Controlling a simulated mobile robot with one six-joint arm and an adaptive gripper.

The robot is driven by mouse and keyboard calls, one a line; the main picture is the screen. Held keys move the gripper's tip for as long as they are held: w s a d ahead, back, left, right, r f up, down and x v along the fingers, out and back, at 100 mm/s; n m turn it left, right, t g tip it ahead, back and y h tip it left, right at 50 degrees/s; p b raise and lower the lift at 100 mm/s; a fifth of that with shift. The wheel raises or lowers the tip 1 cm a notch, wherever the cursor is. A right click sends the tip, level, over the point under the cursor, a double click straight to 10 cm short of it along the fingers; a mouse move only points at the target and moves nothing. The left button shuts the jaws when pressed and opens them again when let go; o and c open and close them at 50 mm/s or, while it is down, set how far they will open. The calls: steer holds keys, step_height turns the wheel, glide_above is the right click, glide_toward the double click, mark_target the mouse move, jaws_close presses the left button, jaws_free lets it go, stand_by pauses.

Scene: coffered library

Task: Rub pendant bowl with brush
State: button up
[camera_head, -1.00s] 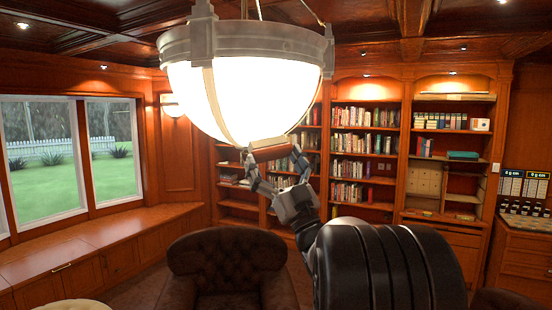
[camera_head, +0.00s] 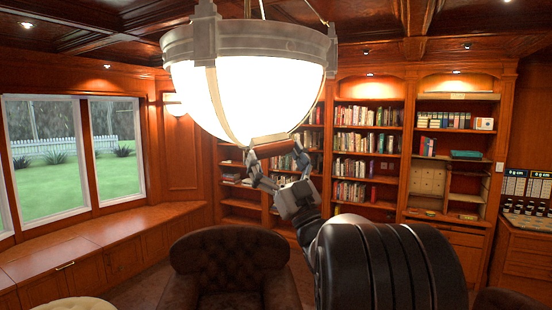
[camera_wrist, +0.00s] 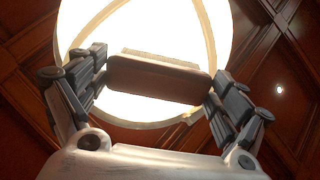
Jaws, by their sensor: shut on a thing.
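The pendant bowl (camera_head: 250,95) is a large glowing white glass bowl with a grey metal rim and ribs, hanging from the ceiling. It fills much of the upper wrist view (camera_wrist: 150,30). My gripper (camera_head: 272,160) is just under the bowl's lower side. It is shut on the brush (camera_wrist: 158,80), a brown block with a pale strip along its upper edge. In the head view the brush (camera_head: 270,148) lies against the bowl's underside in the picture. The glare hides whether its pale edge touches the glass.
A brown tufted armchair (camera_head: 228,255) stands below the bowl. Bookshelves (camera_head: 365,150) line the back wall, and a window bench (camera_head: 95,245) runs along the left. The coffered ceiling (camera_head: 105,35) is close above the lamp. The space around the bowl's sides looks clear.

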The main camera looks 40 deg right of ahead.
steer(key=shift+w+r+h, duration=0.3)
steer(key=shift+w+r, duration=0.15)
steer(key=shift+r, duration=0.05)
steer(key=shift+s+d+r+b, duration=0.25)
steer(key=shift+s+d+r, duration=0.25)
steer(key=shift+s, duration=0.15)
steer(key=shift+s+d+r+b, duration=0.25)
steer(key=shift+s+d+r, duration=0.25)
steer(key=shift+s, duration=0.15)
steer(key=shift+s+d+r, duration=1)
steer(key=shift+s+r, duration=0.1)
steer(key=shift+s, duration=0.05)
steer(key=shift+b, duration=0.4)
steer(key=shift+w+b, duration=0.15)
steer(key=shift+b, duration=0.15)
